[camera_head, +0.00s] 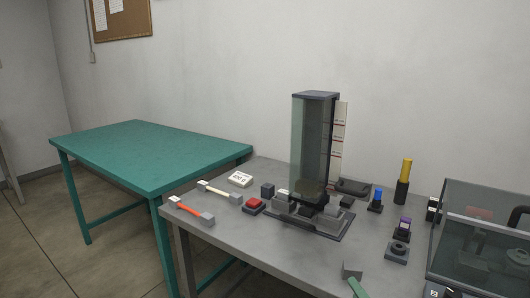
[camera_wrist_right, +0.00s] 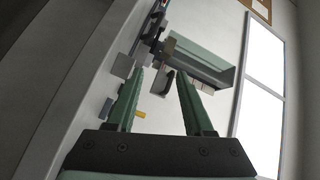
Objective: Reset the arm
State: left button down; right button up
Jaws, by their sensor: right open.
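My right gripper (camera_head: 354,281) shows at the bottom edge of the head view, just in front of the grey table's (camera_head: 229,228) near side; only its tip area is seen there. In the right wrist view my right gripper (camera_wrist_right: 160,72) has its two green fingers apart, with nothing held between them. An orange-red cable sample (camera_head: 190,209) with grey end blocks lies at the table's left front. A cream cable sample (camera_head: 217,191) lies just behind it. My left gripper is in neither view.
A tall glass-sided tower (camera_head: 313,140) stands mid-table. A red button (camera_head: 254,204) and white sign (camera_head: 240,179) are left of it. A yellow-topped cylinder (camera_head: 406,170), a blue-topped piece (camera_head: 377,197) and a clear-lidded box (camera_head: 480,235) are right. A green table (camera_head: 150,150) stands bare behind left.

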jog(key=s+a+f+n+g+p, duration=0.1)
jog(key=s+a+f+n+g, duration=0.25)
jog(key=s+f+n, duration=0.55)
jog(key=s+a+f+n+g, duration=0.2)
jog(key=s+f+n+g, duration=0.3)
jog(key=s+f, duration=0.75)
pick_arm(q)
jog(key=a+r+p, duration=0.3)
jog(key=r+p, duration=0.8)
jog(key=p, duration=0.2)
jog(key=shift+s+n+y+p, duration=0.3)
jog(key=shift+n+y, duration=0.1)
pick_arm(e)
jog(key=w+d+r+h, duration=0.1)
jog(key=d+r, duration=0.2)
jog(key=r, duration=0.4)
jog(key=shift+w+d+m+t+h, duration=0.2)
jog(key=shift+d+m+t+h, duration=0.1)
jog(key=shift+m+t, duration=0.1)
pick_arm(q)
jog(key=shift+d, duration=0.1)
pick_arm(e)
jog(key=shift+r, duration=0.1)
